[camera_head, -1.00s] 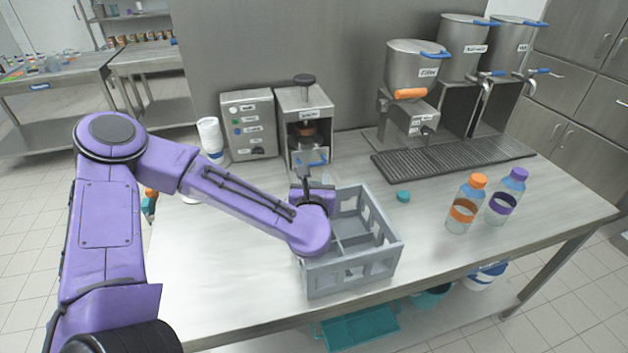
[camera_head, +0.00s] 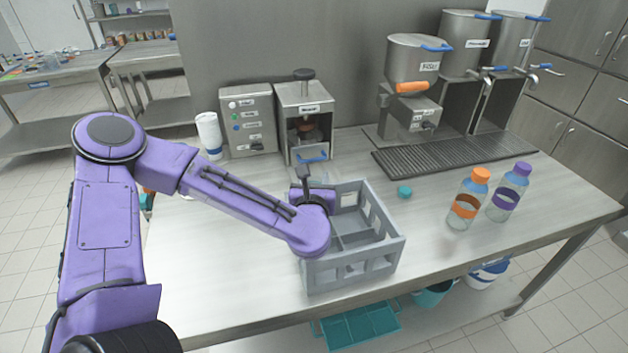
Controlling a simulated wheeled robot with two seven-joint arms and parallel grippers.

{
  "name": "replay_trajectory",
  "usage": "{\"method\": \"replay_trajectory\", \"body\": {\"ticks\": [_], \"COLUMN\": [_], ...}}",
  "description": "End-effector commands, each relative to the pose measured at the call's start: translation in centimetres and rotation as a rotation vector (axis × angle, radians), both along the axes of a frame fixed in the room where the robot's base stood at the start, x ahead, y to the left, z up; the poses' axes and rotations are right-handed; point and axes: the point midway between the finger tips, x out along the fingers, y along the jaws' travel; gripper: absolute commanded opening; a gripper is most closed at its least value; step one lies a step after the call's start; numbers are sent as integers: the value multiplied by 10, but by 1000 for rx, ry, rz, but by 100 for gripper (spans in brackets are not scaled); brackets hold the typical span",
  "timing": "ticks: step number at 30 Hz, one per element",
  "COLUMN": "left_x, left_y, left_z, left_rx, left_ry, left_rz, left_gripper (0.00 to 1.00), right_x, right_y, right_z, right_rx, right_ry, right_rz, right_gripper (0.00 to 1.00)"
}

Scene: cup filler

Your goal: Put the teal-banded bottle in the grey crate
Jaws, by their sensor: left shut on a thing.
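The grey crate (camera_head: 352,278) stands near the table's front edge, its open top divided into compartments. My left gripper (camera_head: 322,194) is at the crate's left back part, low against its rim. It is shut on what is most likely the teal-banded bottle, but my wrist hides the jaws and nearly all of what they hold. No teal band shows, and I cannot tell whether the bottle touches the crate floor. A small teal cap (camera_head: 404,192) lies on the table right of the crate. My right gripper is not in view.
An orange-banded bottle (camera_head: 468,199) and a purple-banded bottle (camera_head: 509,193) stand upright at the right. A press machine (camera_head: 305,122) and a button box (camera_head: 248,120) stand behind the crate. A drip grate (camera_head: 455,150) lies at the back right. The table's front left is clear.

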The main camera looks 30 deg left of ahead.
Motion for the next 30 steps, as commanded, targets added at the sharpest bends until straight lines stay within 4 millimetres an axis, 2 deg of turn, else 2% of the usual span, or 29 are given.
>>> {"method": "replay_trajectory", "body": {"ticks": [1,2,4,5,15,17,22,23,24,26,30], "left_x": [0,0,0,0,-4,-11,-43,-49,-57,-69,-77], "left_y": [0,0,0,0,-3,-7,-27,-31,-36,-43,-47], "left_z": [0,0,1,1,-1,-1,4,9,21,25,26], "left_rx": [0,0,0,0,0,0,-1,3,7,7,10], "left_ry": [-4,-4,-2,-2,0,0,-4,-1,4,5,6], "left_rz": [-1,-1,-1,-1,-1,-3,-6,-5,-7,-9,1], "left_gripper": [0,46,69,72,72,72,72,72,72,72,72], "right_x": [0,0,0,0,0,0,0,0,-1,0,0], "right_y": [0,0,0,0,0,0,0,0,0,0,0], "right_z": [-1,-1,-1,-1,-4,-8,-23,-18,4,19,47], "right_rx": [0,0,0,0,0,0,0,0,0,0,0], "right_ry": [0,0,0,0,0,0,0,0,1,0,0], "right_rz": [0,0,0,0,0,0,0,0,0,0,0], "right_gripper": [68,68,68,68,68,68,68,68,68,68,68]}}
